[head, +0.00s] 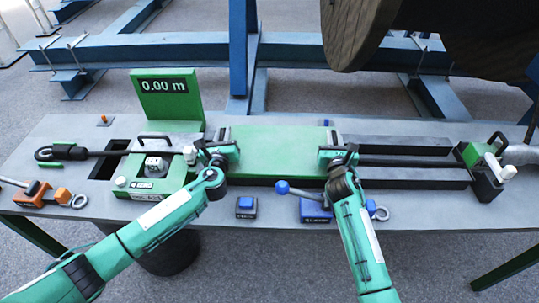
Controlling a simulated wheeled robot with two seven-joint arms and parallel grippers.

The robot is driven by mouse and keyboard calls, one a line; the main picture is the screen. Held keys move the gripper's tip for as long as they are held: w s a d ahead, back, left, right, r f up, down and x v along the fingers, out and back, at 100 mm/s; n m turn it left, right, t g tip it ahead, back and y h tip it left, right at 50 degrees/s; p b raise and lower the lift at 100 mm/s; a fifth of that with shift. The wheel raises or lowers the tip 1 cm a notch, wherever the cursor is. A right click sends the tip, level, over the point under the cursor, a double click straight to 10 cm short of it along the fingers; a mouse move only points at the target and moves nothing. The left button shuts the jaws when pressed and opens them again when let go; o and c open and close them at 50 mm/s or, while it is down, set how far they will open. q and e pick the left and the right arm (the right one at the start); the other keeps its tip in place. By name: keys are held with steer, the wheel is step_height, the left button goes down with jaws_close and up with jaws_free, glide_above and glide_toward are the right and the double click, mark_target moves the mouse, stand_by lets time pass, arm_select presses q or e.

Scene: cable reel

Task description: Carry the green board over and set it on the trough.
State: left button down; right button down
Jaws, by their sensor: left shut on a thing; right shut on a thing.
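The green board (278,150) lies level between my two grippers, near the middle of the bench. My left gripper (222,152) is shut on its left end. My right gripper (335,154) is shut on its right end. The dark trough (410,176) has long parallel walls and runs right from beside the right gripper. A black cable (400,161) lies along its channel. The board hides whatever is below it, and I cannot tell whether it touches the trough or hangs just above it. A dark strip shows under its front edge.
A green measuring unit (142,182) with a 0.00 m display (165,95) stands left. A green and black clamp (484,170) stands at the right end. Blue-headed tools (315,208), a small blue block (246,207) and an orange tool (42,194) lie along the front. A wooden reel (355,30) stands behind.

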arm_select(q)
steer(key=c, duration=1.4)
jaws_free()
arm_select(e)
steer(key=c, duration=1.4)
jaws_free()
steer(key=shift+d, duration=0.1)
arm_select(q)
steer(key=shift+o, duration=0.2)
steer(key=shift+s, duration=0.25)
arm_select(e)
steer(key=shift+s, duration=0.1)
arm_select(q)
steer(key=s, duration=1.1)
steer(key=shift+s, duration=0.25)
arm_select(e)
steer(key=s, duration=1.2)
